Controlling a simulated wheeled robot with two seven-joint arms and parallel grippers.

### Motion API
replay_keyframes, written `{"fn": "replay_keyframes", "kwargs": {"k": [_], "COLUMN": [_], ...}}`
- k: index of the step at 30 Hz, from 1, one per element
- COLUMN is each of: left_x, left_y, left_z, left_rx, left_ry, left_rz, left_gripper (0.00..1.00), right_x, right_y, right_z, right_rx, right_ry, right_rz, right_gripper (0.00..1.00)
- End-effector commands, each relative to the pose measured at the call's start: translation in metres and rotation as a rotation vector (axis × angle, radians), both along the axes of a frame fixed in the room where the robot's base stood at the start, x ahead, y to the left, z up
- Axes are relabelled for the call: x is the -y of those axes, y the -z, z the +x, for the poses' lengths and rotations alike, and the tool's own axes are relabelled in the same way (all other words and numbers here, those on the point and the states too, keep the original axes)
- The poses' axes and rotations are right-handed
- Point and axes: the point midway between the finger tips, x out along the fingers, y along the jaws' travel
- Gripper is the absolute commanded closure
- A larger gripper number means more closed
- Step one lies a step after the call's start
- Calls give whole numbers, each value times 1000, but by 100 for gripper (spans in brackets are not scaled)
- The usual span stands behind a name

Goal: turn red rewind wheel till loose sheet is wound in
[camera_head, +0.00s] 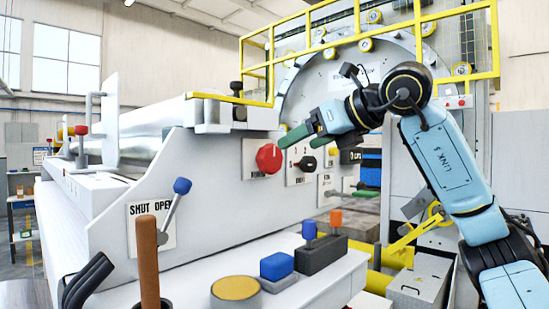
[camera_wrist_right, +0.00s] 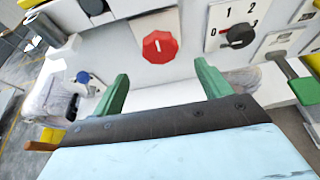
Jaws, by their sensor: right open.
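The red rewind wheel (camera_head: 269,158) is a red knob with a white mark on the machine's pale side panel. In the right wrist view the wheel (camera_wrist_right: 160,47) lies ahead of the fingers, and its mark stands about upright. My right gripper (camera_head: 298,136) is just right of the wheel in the head view. Its green fingers (camera_wrist_right: 160,85) are spread apart with nothing between them, and they look apart from the wheel. A silvery roll (camera_head: 150,122) lies along the top of the machine; I cannot make out a loose sheet. My left gripper is not in view.
A black dial (camera_head: 308,162) marked with numbers sits right of the wheel. A blue-knobbed lever (camera_head: 181,188) stands by a "SHUT OPEN" plate. A front ledge holds a blue block (camera_head: 277,266), small levers and a brown upright handle (camera_head: 148,262). Yellow rails stand behind.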

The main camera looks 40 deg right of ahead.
Motion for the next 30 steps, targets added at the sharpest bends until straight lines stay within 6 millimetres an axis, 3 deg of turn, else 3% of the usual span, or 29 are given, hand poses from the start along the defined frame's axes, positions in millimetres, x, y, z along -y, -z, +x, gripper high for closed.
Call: {"fn": "replay_keyframes", "kwargs": {"k": [6, 12, 25, 30], "left_x": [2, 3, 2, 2], "left_y": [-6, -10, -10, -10], "left_z": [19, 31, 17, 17], "left_rx": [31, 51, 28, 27], "left_ry": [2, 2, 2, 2], "left_rz": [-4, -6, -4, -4], "left_gripper": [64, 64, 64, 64], "right_x": [-4, -6, -7, -7], "right_y": [18, 28, 32, 32], "right_z": [43, 68, 77, 77], "right_rx": [-6, -4, -1, -2], "right_ry": [-3, -2, -2, -2], "right_rz": [0, -1, 0, 0], "right_gripper": [23, 23, 23, 45]}}
